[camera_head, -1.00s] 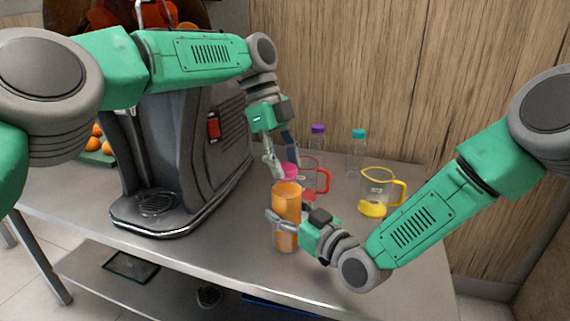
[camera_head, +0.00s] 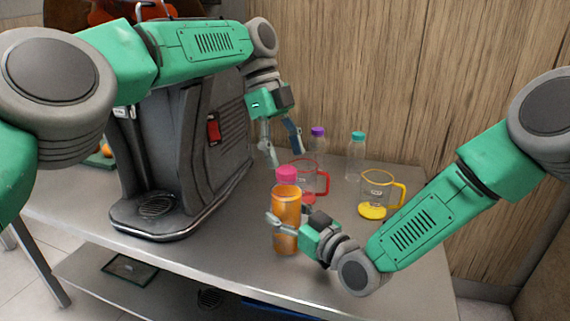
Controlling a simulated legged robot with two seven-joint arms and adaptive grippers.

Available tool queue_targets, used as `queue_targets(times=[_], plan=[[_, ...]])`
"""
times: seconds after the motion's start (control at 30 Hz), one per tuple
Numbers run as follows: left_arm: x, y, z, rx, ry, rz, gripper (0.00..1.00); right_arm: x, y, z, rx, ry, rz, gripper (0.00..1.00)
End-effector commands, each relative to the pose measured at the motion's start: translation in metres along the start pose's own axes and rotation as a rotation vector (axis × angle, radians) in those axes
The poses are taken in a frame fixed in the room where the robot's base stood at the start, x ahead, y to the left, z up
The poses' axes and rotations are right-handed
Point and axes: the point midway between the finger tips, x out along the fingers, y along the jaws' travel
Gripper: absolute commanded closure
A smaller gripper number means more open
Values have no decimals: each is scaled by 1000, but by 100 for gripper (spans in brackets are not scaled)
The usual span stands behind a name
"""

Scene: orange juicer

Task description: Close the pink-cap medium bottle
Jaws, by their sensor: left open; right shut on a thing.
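The medium bottle (camera_head: 287,207) is filled with orange juice and stands upright near the front of the table. Its pink cap (camera_head: 287,174) sits on top of the bottle; I cannot tell how tight it is. My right gripper (camera_head: 275,232) is shut on the bottle from the right side, around its lower middle. My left gripper (camera_head: 284,158) is open and empty just above the pink cap, its fingers pointing down and apart from the cap.
A grey juicer (camera_head: 180,160) stands to the left. Behind the bottle are a red-handled jug (camera_head: 312,180), a purple-cap bottle (camera_head: 317,145) and a teal-cap bottle (camera_head: 357,155). A yellow-handled jug (camera_head: 375,211) stands to the right. The front left of the table (camera_head: 215,255) is clear.

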Motion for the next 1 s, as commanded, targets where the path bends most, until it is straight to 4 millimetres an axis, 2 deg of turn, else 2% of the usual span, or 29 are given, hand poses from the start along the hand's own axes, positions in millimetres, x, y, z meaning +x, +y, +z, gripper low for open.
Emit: queue_targets(times=[0.2, 0.4, 0.43, 0.57, 0.67, 0.77, 1.0], plan=[[-15, 0, -6, 1, 1, 1, 45, 0, 0, 1, 2, -3, -1, 100], [-15, 0, -6, 1, 1, 2, 45, 0, 0, 1, 2, -3, 0, 100], [-15, 0, -6, 1, 1, 2, 49, 0, 0, 1, 2, -3, 0, 100], [-15, 0, -7, -29, -2, 2, 49, 0, 0, 1, 2, -3, 0, 100], [-15, 0, -8, -122, -13, 2, 49, 0, 0, 1, 2, -3, 0, 100], [-16, 0, -9, -287, -32, -2, 49, 0, 0, 1, 2, -3, 0, 100], [-19, 0, -12, -813, -87, -31, 49, 0, 0, 1, 2, -3, 0, 100]])
